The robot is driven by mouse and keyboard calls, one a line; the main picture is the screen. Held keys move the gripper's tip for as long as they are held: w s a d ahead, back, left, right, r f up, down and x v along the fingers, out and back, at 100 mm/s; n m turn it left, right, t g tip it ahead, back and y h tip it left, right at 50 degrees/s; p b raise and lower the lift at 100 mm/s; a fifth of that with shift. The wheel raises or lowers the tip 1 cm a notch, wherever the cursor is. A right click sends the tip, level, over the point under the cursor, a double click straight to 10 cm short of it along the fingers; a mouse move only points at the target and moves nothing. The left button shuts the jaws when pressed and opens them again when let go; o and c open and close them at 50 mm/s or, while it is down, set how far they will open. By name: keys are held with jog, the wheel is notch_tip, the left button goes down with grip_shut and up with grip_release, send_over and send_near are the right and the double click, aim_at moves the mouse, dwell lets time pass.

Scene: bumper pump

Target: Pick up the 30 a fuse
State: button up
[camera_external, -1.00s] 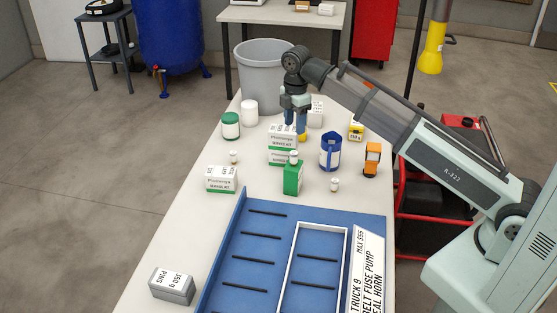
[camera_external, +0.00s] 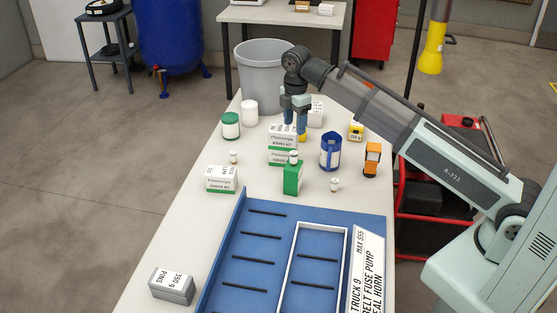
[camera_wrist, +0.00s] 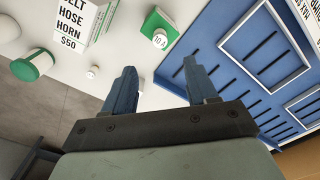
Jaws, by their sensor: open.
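Small white cylinders that look like fuses stand on the table: one at the left (camera_external: 233,157), which also shows in the wrist view (camera_wrist: 92,73), and one at the right (camera_external: 334,185). A white round piece (camera_external: 293,156) sits on a green box (camera_external: 292,182); in the wrist view its top (camera_wrist: 160,40) seems to read 10 A. No 30 A marking is legible, so I cannot tell which fuse is the 30 A one. My gripper (camera_external: 296,130) is open and empty above the stacked service kit boxes (camera_external: 282,143); its spread fingers (camera_wrist: 160,68) show in the wrist view.
A blue tray (camera_external: 240,215) with slots and a white frame fills the front. A green-lidded jar (camera_external: 230,125), a blue mug-like container (camera_external: 330,152), an orange item (camera_external: 372,160) and another service kit box (camera_external: 221,179) stand around.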

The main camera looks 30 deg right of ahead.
jog(key=w+d+f+m, duration=0.2)
jog(key=d+f, duration=0.1)
jog(key=d, duration=0.7)
jog(key=w+d+f+m+g, duration=0.1)
jog(key=w+d+f, duration=0.1)
jog(key=d, duration=0.8)
jog(key=w+d+f+m, duration=0.2)
jog(key=d+f, duration=0.1)
jog(key=d, duration=0.7)
jog(key=w+a+f+n+y, duration=0.1)
jog(key=f, duration=0.2)
jog(key=w+a+f+n+y, duration=0.1)
jog(key=f+n, duration=0.1)
jog(key=f, duration=0.2)
jog(key=w+a+f+n+t+y, duration=0.1)
jog(key=f+n, duration=0.1)
jog(key=f, duration=0.1)
jog(key=shift+f, duration=0.15)
jog(key=shift+s+x, duration=0.15)
jog(key=shift+x, duration=1.15)
jog(key=shift+s+x, duration=0.1)
jog(key=shift+x, duration=1.15)
jog(key=shift+a, duration=0.15)
grip_shut()
